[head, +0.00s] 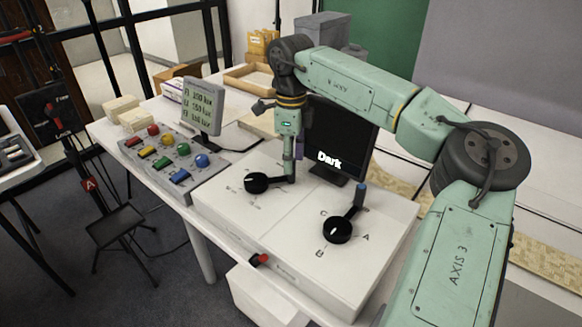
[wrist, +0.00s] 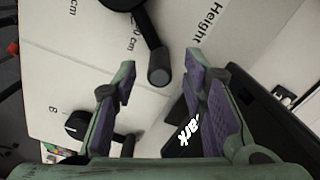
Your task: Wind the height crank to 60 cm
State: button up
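The height crank (head: 257,182) is a black crank on the left half of the white console, its arm pointing right. In the wrist view the crank arm (wrist: 145,28) ends in a grey handle (wrist: 158,73), beside the printed word "Height" and partly cut-off "cm" marks. My gripper (head: 292,155) is above the handle end of this crank. In the wrist view my gripper (wrist: 161,70) is open, with a finger on each side of the handle and visible gaps to both. The crank's exact reading is not legible.
A second black crank (head: 337,229) with an upright handle and letter marks stands at the console's right. A screen reading "Dark" (head: 340,140) is close behind my gripper. A button panel (head: 172,160) and a small lux display (head: 204,106) stand left. A red switch (head: 260,260) is in front.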

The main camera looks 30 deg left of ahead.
notch_tip(320, 180, up, 8)
jog(key=shift+r, duration=0.1)
dwell(1.0)
